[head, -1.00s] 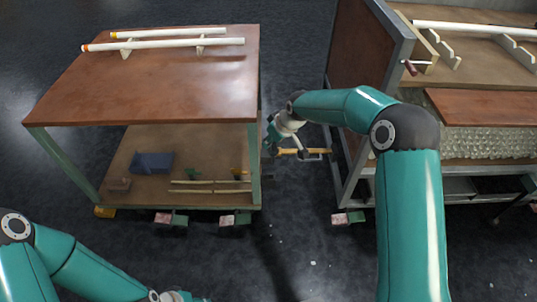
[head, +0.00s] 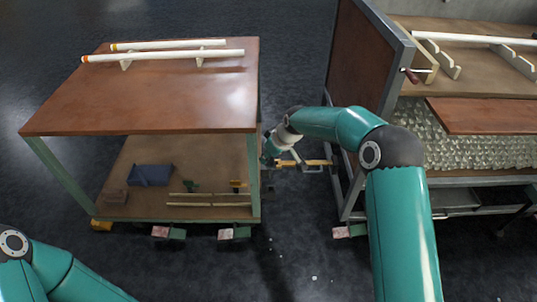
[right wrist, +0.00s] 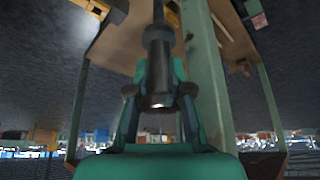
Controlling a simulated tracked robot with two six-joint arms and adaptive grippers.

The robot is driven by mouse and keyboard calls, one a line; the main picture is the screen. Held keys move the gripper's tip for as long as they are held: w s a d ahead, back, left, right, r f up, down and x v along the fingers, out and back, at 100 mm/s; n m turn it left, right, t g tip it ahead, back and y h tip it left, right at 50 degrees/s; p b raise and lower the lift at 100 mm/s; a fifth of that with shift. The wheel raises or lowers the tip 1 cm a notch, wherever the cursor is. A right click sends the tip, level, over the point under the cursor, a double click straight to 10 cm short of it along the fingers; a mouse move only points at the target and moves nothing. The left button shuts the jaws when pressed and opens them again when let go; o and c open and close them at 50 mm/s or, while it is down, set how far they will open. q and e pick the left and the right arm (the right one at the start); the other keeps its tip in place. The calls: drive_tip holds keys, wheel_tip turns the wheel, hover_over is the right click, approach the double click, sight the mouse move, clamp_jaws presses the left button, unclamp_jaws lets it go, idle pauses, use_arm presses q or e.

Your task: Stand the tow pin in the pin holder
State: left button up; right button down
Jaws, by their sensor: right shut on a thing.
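My right gripper (head: 269,152) is beside the right edge of the left cart, low between the two carts. In the right wrist view its fingers (right wrist: 159,85) are closed around a dark, round metal pin (right wrist: 158,55), which I take to be the tow pin. The pin lies lengthwise between the fingers, with its near end facing the camera. In the head view the pin is too small and hidden to make out. I cannot pick out the pin holder with certainty. My left gripper is out of view; only its arm shows at bottom left.
A yellow tow bar (head: 312,163) juts into the gap beside my right gripper. The left cart (head: 150,95) carries white tubes on top and a blue bin (head: 150,175) below. A green cart post (right wrist: 205,80) is close to the fingers. The right cart (head: 365,80) bounds the gap.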

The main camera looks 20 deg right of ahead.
sight(268, 165)
drive_tip(key=shift+f+b, duration=1.3)
drive_tip(key=shift+f, duration=1)
drive_tip(key=shift+f+b, duration=2.25)
drive_tip(key=shift+f, duration=1.4)
drive_tip(key=c, duration=1)
unclamp_jaws()
drive_tip(key=shift+r, duration=0.1)
drive_tip(key=v, duration=1.2)
drive_tip(key=shift+s, duration=0.1)
drive_tip(key=shift+d, duration=0.1)
